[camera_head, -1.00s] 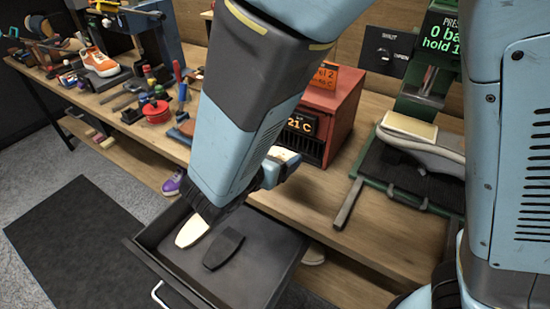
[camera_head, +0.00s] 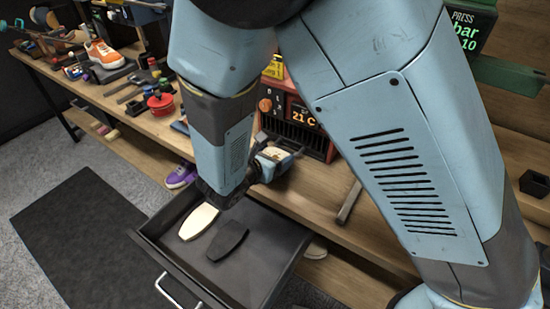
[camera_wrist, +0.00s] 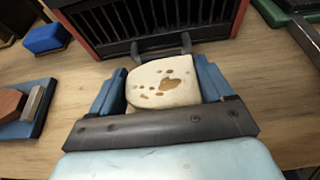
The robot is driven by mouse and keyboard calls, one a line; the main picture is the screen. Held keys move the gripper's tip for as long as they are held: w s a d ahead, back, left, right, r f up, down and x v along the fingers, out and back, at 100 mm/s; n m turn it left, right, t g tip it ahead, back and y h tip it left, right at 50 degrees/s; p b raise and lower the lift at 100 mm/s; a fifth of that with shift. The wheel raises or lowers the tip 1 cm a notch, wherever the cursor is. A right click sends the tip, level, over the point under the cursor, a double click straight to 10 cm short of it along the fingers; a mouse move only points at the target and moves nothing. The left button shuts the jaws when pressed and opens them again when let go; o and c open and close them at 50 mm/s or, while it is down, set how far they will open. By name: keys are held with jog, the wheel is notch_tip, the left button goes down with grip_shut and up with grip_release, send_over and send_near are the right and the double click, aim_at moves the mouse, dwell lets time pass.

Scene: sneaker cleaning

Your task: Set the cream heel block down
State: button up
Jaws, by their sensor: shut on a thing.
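The cream heel block (camera_wrist: 162,84) is pale, with brown spots on its upper face. In the wrist view it sits between the two blue fingers of my gripper (camera_wrist: 163,80), which is shut on its sides. In the head view my gripper (camera_head: 278,162) is over the wooden bench, just in front of the red heater. The block (camera_head: 274,153) shows only in part there. In the wrist view it is in front of the heater's dark grille; I cannot tell whether it touches the bench (camera_wrist: 275,110).
The red heater (camera_head: 305,130) reads 21 C; its grille (camera_wrist: 150,22) is close ahead. An open drawer (camera_head: 285,245) below holds a cream sole (camera_head: 198,221) and a black sole (camera_head: 227,240). A blue block (camera_wrist: 45,38) and a blue tool (camera_wrist: 40,112) lie left on the bench.

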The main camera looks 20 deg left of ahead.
jog(key=shift+f, duration=0.55)
jog(key=o, duration=1)
jog(key=shift+c, duration=0.2)
jog(key=v, duration=1.2)
jog(key=shift+r, duration=0.15)
